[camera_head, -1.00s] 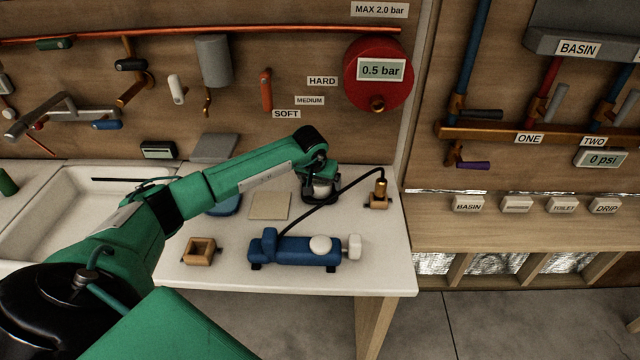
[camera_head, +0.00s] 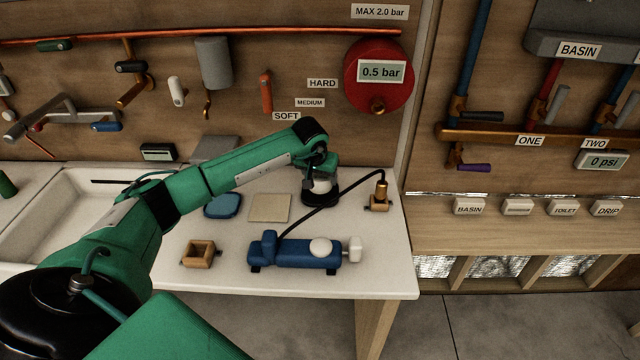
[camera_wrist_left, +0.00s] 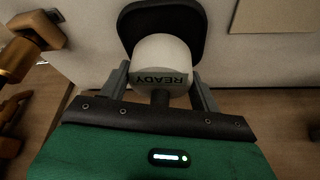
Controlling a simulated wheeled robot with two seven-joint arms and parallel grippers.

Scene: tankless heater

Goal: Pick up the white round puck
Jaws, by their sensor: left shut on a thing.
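The white round puck (camera_wrist_left: 160,55), marked READY on its side, sits between the two fingers of my left gripper (camera_wrist_left: 160,78) in the left wrist view. The fingers are shut on its sides. A dark rounded pad (camera_wrist_left: 185,14) shows behind the puck; I cannot tell whether they touch. In the head view the puck (camera_head: 322,187) shows as a small white patch below the end of my left arm, over the right part of the white counter, with the dark pad (camera_head: 318,203) around its base. My right gripper is not in view.
A blue pump (camera_head: 290,252) with a white knob lies in front, its black hose curving to a brass fitting (camera_head: 380,192). A wooden square holder (camera_head: 199,255), a blue pad (camera_head: 222,206) and a beige tile (camera_head: 270,207) lie to the left. A red gauge (camera_head: 352,92) hangs behind.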

